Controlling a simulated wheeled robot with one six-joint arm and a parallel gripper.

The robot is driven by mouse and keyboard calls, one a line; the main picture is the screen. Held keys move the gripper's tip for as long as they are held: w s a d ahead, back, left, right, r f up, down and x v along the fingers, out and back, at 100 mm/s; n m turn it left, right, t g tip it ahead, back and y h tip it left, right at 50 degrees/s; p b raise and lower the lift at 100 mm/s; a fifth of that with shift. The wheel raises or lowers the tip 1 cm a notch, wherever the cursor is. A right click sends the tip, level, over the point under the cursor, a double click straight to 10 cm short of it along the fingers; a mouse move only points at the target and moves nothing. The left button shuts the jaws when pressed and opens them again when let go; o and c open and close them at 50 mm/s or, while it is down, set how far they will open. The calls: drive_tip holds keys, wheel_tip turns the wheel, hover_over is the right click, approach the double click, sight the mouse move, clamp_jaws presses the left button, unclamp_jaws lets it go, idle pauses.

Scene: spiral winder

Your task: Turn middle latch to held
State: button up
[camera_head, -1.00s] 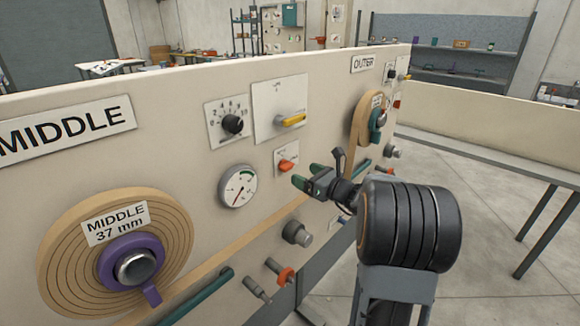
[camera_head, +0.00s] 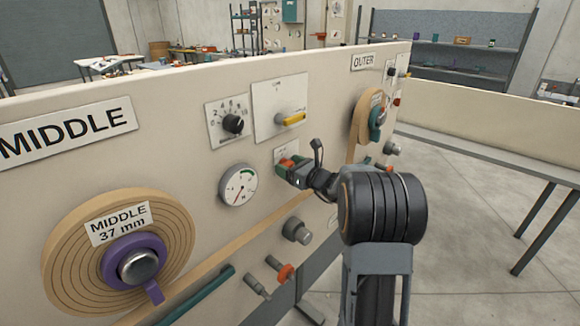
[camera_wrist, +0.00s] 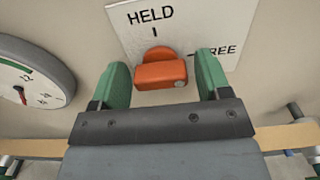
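The middle latch is an orange knob (camera_wrist: 160,74) on a small white plate (camera_wrist: 190,22) marked HELD at the top and FREE at the right. In the wrist view the knob's long bar lies roughly level, with a small pale spot at its right end, toward FREE. My gripper (camera_wrist: 162,82) is open, with one green finger on each side of the knob; a small gap shows beside it. In the head view my gripper (camera_head: 287,169) is at the panel and partly hides the orange knob (camera_head: 289,161).
A dial gauge (camera_head: 238,186) is left of the latch. A grey knob (camera_head: 298,231) and a tan strip (camera_head: 245,238) are below. The wound middle roll (camera_head: 70,250) is at lower left.

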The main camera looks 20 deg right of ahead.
drive_tip(key=c, duration=0.7)
